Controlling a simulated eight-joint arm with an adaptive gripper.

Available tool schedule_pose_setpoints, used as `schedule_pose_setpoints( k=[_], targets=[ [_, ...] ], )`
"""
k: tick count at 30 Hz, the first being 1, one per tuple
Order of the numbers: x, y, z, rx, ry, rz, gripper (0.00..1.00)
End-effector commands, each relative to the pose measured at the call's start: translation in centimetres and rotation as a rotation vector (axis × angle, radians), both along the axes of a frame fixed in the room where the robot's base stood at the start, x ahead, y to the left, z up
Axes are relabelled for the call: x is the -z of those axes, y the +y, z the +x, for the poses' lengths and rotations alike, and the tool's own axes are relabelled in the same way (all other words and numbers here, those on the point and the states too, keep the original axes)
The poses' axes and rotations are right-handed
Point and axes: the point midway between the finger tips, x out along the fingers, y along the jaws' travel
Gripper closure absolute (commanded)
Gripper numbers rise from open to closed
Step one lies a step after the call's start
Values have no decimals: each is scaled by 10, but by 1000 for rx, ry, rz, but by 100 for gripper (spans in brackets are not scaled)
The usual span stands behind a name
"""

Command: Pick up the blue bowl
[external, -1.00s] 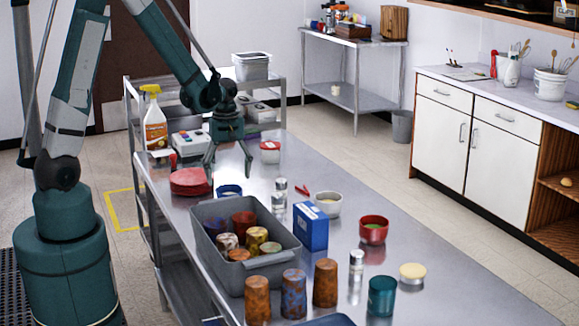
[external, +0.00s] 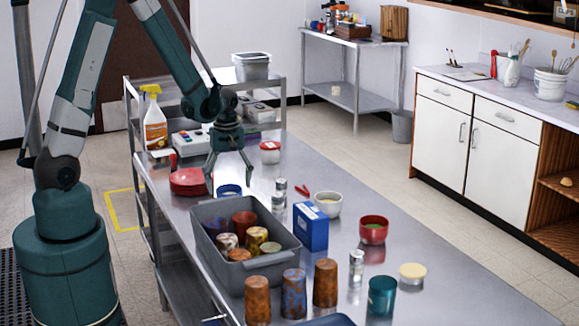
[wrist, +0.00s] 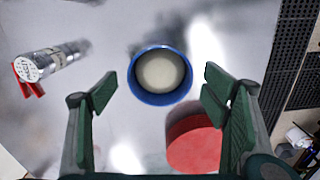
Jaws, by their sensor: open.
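The blue bowl (external: 229,191) stands on the steel table just behind the grey bin, partly hidden by the bin's rim in the external view. In the wrist view the blue bowl (wrist: 160,76) is upright, with a pale inside, between and ahead of my fingers. My gripper (external: 229,180) is open above the bowl, fingers pointing down, one to each side of it. In the wrist view my gripper (wrist: 163,93) has its two green fingers wide apart with nothing between them but the view of the bowl. I cannot tell the exact height above it.
The grey bin (external: 277,259) holds several cups in front. A metal shaker (external: 280,190) stands to the right. A red-and-white container (external: 270,153) is behind.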

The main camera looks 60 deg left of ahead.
Motion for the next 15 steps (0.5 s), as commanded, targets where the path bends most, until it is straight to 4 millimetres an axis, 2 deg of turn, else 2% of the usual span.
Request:
schedule_pose_setpoints(
  k=[6,15],
  targets=[
    [18,0,0,0,0,0,26],
    [26,0,0,0,0,0,26]
  ],
)
